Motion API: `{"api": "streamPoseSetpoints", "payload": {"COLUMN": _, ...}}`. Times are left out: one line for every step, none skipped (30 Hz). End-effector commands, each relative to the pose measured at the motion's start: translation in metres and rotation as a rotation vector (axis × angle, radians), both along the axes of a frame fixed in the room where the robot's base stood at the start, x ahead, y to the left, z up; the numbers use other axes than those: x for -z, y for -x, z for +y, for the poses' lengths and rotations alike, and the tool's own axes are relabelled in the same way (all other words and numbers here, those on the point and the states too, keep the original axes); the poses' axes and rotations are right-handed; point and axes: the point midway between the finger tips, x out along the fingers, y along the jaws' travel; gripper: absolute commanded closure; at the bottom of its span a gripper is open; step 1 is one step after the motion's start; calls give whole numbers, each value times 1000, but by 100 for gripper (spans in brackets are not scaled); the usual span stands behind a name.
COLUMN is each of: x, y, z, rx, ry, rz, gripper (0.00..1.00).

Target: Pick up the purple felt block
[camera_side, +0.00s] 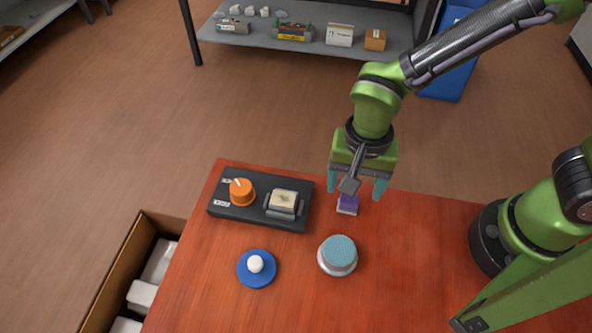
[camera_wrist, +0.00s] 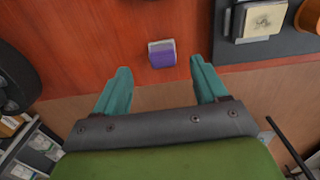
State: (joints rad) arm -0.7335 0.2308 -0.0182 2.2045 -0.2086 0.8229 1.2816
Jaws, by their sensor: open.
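The purple felt block (camera_side: 348,204) sits on the red-brown wooden table (camera_side: 300,300) near its far edge, partly hidden by my gripper in the side view. In the wrist view the purple block (camera_wrist: 162,54) has a pale strip along its top side and lies beyond my fingertips, roughly midway between them. My gripper (camera_side: 357,190) has teal fingers spread wide and is above the block. In the wrist view the gripper (camera_wrist: 159,68) is open with nothing between its fingers.
A black tray (camera_side: 260,220) left of the block holds an orange knob (camera_side: 241,192) and a cream-topped piece (camera_side: 284,199). A blue disc with a white ball (camera_side: 256,264) and a round teal-topped piece (camera_side: 338,254) stand nearer. An open box (camera_side: 125,270) is beside the table.

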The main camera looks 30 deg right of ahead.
Motion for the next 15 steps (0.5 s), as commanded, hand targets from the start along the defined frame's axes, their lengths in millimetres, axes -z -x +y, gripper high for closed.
{"api": "streamPoseSetpoints", "payload": {"x": 5, "y": 0, "z": 0, "rx": 0, "ry": 1, "rz": 1, "gripper": 28}}
{"api": "streamPoseSetpoints", "payload": {"x": 7, "y": 0, "z": 0, "rx": 1, "ry": 1, "rz": 1, "gripper": 28}}
{"api": "streamPoseSetpoints", "payload": {"x": 9, "y": 1, "z": 0, "rx": 1, "ry": 1, "rz": 1, "gripper": 28}}
{"api": "streamPoseSetpoints", "payload": {"x": 10, "y": 0, "z": 0, "rx": 1, "ry": 1, "rz": 1, "gripper": 28}}
{"api": "streamPoseSetpoints", "payload": {"x": 12, "y": 0, "z": 0, "rx": 0, "ry": 1, "rz": 1, "gripper": 28}}
{"api": "streamPoseSetpoints", "payload": {"x": 16, "y": 1, "z": 0, "rx": 0, "ry": 1, "rz": 1, "gripper": 28}}
{"api": "streamPoseSetpoints", "payload": {"x": 20, "y": 1, "z": 1, "rx": 0, "ry": 3, "rz": 3, "gripper": 28}}
{"api": "streamPoseSetpoints", "payload": {"x": 24, "y": 1, "z": 1, "rx": -1, "ry": 4, "rz": 4, "gripper": 28}}
{"api": "streamPoseSetpoints", "payload": {"x": 31, "y": 1, "z": 2, "rx": -1, "ry": 4, "rz": 4, "gripper": 28}}
{"api": "streamPoseSetpoints", "payload": {"x": 36, "y": 1, "z": 2, "rx": 0, "ry": 4, "rz": 5, "gripper": 28}}
{"api": "streamPoseSetpoints", "payload": {"x": 41, "y": 1, "z": 3, "rx": 0, "ry": 4, "rz": 4, "gripper": 28}}
{"api": "streamPoseSetpoints", "payload": {"x": 46, "y": 0, "z": 3, "rx": -1, "ry": 4, "rz": 4, "gripper": 28}}
{"api": "streamPoseSetpoints", "payload": {"x": 50, "y": 0, "z": 3, "rx": -1, "ry": 3, "rz": 3, "gripper": 28}}
{"api": "streamPoseSetpoints", "payload": {"x": 54, "y": 0, "z": 3, "rx": -1, "ry": 2, "rz": 2, "gripper": 28}}
{"api": "streamPoseSetpoints", "payload": {"x": 57, "y": 0, "z": 3, "rx": -1, "ry": 1, "rz": 1, "gripper": 28}}
